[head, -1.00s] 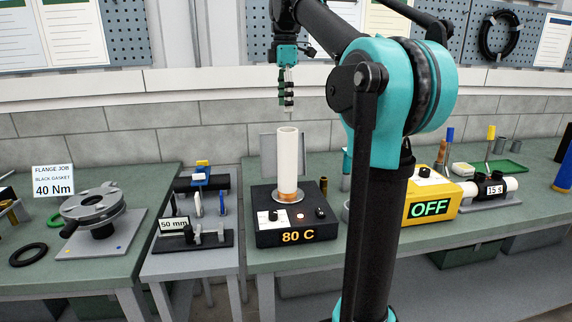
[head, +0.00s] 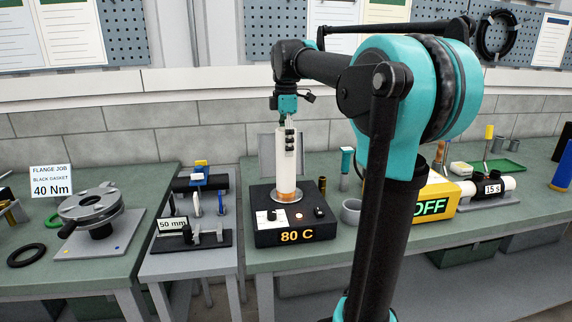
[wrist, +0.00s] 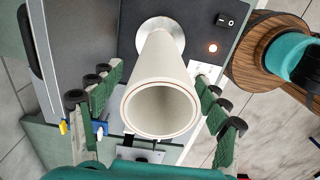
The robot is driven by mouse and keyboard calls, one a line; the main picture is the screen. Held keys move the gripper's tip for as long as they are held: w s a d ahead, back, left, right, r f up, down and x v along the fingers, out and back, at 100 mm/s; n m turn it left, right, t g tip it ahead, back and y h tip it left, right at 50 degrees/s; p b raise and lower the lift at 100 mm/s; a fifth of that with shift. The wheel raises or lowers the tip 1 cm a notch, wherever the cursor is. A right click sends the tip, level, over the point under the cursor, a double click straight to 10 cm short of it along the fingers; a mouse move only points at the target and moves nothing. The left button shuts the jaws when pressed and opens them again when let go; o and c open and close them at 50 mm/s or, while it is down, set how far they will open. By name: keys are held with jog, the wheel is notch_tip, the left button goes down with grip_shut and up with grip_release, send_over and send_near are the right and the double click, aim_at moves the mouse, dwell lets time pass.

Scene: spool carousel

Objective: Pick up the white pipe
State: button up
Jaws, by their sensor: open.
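The white pipe (head: 286,168) stands upright on a round metal plate on the black heater box (head: 295,235), which reads 80 C. Its lower end looks orange-tinted in the head view. In the wrist view I look down at the open top of the pipe (wrist: 162,105). My gripper (head: 290,138) is at the pipe's upper part. In the wrist view my gripper (wrist: 160,105) is open, with one green finger on each side of the pipe. Gaps show between the pipe and both fingers.
A grey upright panel (head: 267,155) stands close behind the pipe. A grey ring (head: 351,211) and a teal-topped tool (head: 346,160) stand right of the heater. A yellow OFF box (head: 436,196) is further right. A 50 mm measuring stand (head: 192,240) is at left.

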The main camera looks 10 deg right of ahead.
jog(key=shift+f, duration=0.1)
grip_shut()
dwell(0.5)
